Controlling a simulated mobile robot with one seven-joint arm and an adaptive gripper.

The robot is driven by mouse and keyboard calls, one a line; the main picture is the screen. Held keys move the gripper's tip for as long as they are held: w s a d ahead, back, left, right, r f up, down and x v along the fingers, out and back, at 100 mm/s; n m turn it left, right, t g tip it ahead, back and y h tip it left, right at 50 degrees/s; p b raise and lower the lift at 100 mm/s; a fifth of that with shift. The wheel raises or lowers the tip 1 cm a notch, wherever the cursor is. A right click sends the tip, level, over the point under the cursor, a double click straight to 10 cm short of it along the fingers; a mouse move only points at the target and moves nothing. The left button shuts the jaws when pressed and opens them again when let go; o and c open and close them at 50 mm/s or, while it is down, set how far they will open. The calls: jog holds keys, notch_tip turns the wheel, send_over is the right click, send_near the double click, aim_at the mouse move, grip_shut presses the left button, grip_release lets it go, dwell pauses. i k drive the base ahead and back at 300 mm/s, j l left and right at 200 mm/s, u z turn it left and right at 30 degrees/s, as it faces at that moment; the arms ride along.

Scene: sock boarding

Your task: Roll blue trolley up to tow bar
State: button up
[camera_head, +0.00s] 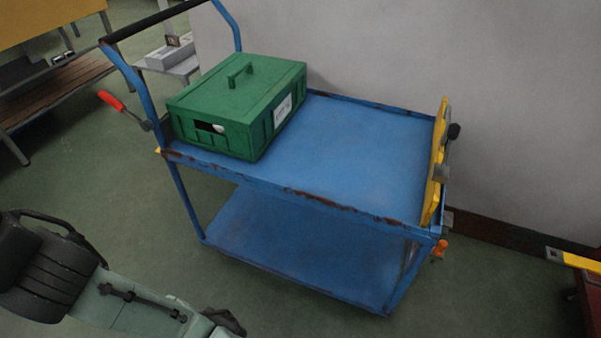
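The blue trolley (350,140) stands in the middle on the floor, with two decks, worn rusty edges and a black push handle (155,20) at its left end. A red-gripped lever (111,101) sticks out below the handle. A yellow plate (436,165) with a dark knob stands at its right end, and a small orange fitting (440,247) sits below the corner. A yellow bar (582,263) with a metal end, likely the tow bar, shows at the right edge, apart from the trolley. My arm crosses the lower left; I cannot make out my gripper.
A green lidded box (237,105) sits on the trolley's upper deck at the left. A pale wall (520,110) runs close behind the trolley. A wooden bench (60,85) stands at the upper left. Open green floor (490,290) lies between trolley and bar.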

aim_at(332, 205)
jog(key=i+j, duration=0.2)
jog(key=j, duration=0.2)
jog(key=i+j, duration=0.2)
jog(key=j, duration=0.2)
jog(key=i+j+z, duration=0.1)
jog(key=j, duration=0.3)
jog(key=i+j, duration=0.5)
jog(key=j, duration=0.35)
jog(key=i+j, duration=0.2)
jog(key=j, duration=0.2)
jog(key=i+j+z, duration=0.1)
jog(key=j, duration=0.3)
jog(key=i+j, duration=0.25)
jog(key=j, duration=0.2)
